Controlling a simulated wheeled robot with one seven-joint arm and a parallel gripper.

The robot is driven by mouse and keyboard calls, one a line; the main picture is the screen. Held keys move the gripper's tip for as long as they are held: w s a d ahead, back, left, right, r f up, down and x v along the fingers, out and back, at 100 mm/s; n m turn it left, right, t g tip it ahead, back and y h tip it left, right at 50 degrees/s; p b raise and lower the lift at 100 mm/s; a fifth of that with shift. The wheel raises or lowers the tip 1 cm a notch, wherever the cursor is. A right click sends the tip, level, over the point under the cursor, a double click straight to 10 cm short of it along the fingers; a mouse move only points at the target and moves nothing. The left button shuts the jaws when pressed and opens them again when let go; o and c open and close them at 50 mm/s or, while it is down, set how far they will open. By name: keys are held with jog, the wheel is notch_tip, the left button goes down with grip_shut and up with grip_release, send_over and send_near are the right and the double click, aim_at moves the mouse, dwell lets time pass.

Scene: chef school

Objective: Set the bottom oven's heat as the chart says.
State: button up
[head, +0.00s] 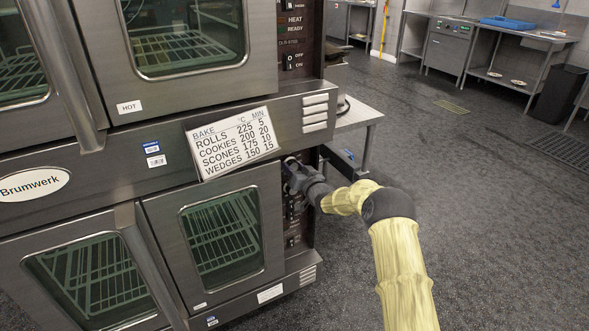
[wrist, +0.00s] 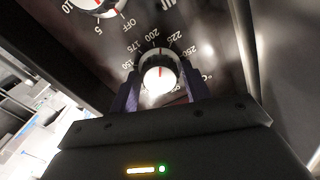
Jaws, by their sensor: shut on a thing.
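The chart (head: 233,142) on the bottom oven (head: 170,215) reads rolls 225 °C, 5 min; cookies 200, 20; scones 175, 10; wedges 150, 15. The heat knob (wrist: 158,73) is in the middle of the wrist view, inside a scale marked 150, 175, 200, 225 and more in °C. Its red mark points upward in the picture, near 200; the exact reading is hard to tell. My gripper (wrist: 164,90) is shut on this knob, a finger on either side. In the head view my gripper (head: 293,172) reaches the bottom oven's control panel (head: 292,208) and hides part of it.
A timer knob (wrist: 98,5) with 5, 10 and OFF sits beside the heat knob, at the upper left. The top oven (head: 180,60) is above with its own switches. A steel table (head: 358,115) stands behind the ovens. The floor at right is clear.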

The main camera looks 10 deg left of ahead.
jog(key=m, duration=0.4)
jog(key=shift+f+m, duration=0.2)
jog(key=shift+m, duration=0.2)
jog(key=o, duration=0.8)
jog(key=shift+r, duration=0.1)
jog(key=shift+c, duration=0.2)
jog(key=shift+s+d, duration=0.15)
jog(key=p+v, duration=0.1)
jog(key=v, duration=1.6)
jog(key=shift+d, duration=0.1)
